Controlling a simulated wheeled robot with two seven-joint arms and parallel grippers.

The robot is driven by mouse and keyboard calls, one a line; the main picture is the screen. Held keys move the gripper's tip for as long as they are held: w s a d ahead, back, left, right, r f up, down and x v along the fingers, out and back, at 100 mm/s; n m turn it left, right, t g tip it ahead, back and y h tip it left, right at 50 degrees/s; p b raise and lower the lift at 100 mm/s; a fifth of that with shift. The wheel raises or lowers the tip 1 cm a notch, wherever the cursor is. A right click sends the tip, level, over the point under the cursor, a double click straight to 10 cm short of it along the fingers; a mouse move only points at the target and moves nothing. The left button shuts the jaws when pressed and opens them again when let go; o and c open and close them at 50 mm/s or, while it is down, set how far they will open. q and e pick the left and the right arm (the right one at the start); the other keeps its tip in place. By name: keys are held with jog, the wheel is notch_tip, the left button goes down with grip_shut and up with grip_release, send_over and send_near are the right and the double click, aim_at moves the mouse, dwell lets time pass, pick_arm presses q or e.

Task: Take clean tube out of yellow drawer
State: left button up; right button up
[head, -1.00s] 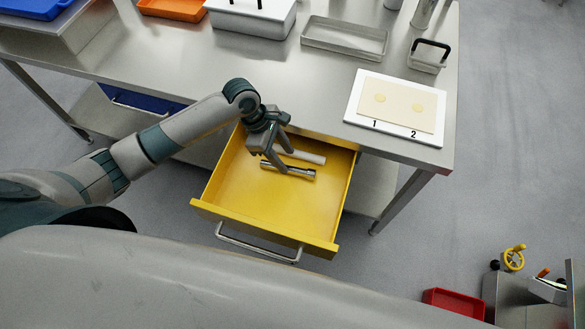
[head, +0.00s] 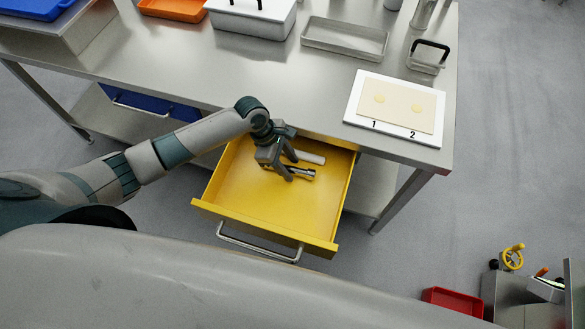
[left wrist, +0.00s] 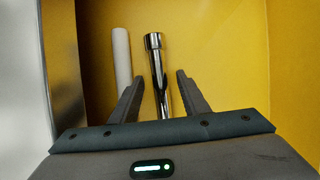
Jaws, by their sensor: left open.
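The yellow drawer (head: 240,200) is pulled out below the table. In it lie two tubes: a shiny metal one (head: 306,172) and a pale, matte one (head: 311,158) behind it. Which of them is called clean is not labelled. My left gripper (head: 289,178) is open and down in the drawer at the shiny tube's left part, partly hiding it. In the left wrist view the shiny tube (left wrist: 156,62) runs between the two fingers (left wrist: 158,86). The pale tube (left wrist: 122,60) lies outside them, left of the left finger. My right gripper is not in view.
The drawer's front wall and handle (head: 258,248) are nearest me, and the table edge overhangs its back. On the table stand a white board marked 1 and 2 (head: 355,116), an empty metal tray (head: 343,47) and a white box (head: 250,20). Most of the drawer floor is bare.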

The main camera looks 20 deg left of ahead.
pick_arm(q)
jog(key=shift+d+f, duration=0.1)
jog(key=shift+f, duration=0.2)
dwell(0.8)
grip_shut()
jog(key=shift+f, duration=0.1)
